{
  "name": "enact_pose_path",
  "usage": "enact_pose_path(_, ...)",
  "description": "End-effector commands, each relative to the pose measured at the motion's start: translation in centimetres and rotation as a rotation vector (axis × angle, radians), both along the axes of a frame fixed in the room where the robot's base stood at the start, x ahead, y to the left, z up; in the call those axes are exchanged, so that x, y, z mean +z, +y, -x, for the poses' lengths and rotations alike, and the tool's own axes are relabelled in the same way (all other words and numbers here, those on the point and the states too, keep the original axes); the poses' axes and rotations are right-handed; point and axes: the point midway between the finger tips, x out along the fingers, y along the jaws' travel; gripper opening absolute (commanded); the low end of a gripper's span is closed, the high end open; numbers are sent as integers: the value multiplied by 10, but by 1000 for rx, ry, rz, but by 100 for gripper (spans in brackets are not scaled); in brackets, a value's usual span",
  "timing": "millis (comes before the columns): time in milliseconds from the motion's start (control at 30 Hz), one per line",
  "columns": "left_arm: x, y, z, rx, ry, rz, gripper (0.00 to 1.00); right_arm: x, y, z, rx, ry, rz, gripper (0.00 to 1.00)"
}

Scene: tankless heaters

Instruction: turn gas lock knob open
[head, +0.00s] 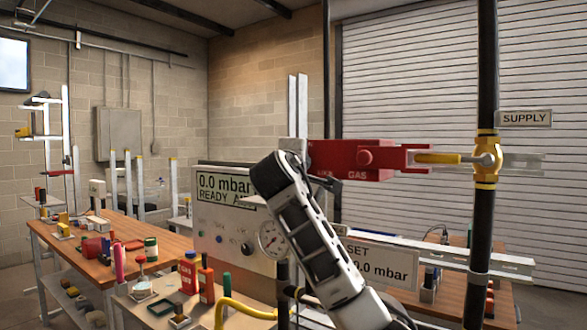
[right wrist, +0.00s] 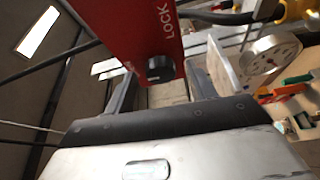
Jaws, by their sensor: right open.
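The red gas lock box (head: 345,158) is mounted on a metal upright in the head view, with a round red boss on its front and "GAS" lettering. My right arm covers its left end, and my right gripper is hidden there. In the right wrist view the box (right wrist: 128,28) shows the word LOCK and a small black knob (right wrist: 160,68). My right gripper (right wrist: 167,80) is open, with one finger on each side of the knob in the picture. I see no clear contact. My left gripper is not in view.
A panel reading 0.0 mbar (head: 215,240) and a round gauge (head: 271,238) stand below left. A cluttered workbench (head: 160,238) is at left.

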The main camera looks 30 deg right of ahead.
Motion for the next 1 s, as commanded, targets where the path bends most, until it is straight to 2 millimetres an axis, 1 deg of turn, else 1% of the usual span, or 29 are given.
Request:
enact_pose_path(167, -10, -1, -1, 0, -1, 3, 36, -5, 23, 21, 5, -4, 1, 55)
enact_pose_path(233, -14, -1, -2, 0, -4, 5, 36, -5, 35, 33, 6, -6, 0, 55)
enact_pose_path(400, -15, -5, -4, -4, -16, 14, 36, -6, 65, 63, 5, -5, 0, 55)
enact_pose_path(600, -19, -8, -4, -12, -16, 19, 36, -6, 93, 92, 5, -4, 0, 55)
enact_pose_path(800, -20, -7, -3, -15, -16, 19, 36, -6, 107, 106, 2, -1, -1, 55)
enact_pose_path(1000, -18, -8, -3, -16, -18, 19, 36, -5, 109, 109, 0, 0, 0, 55)
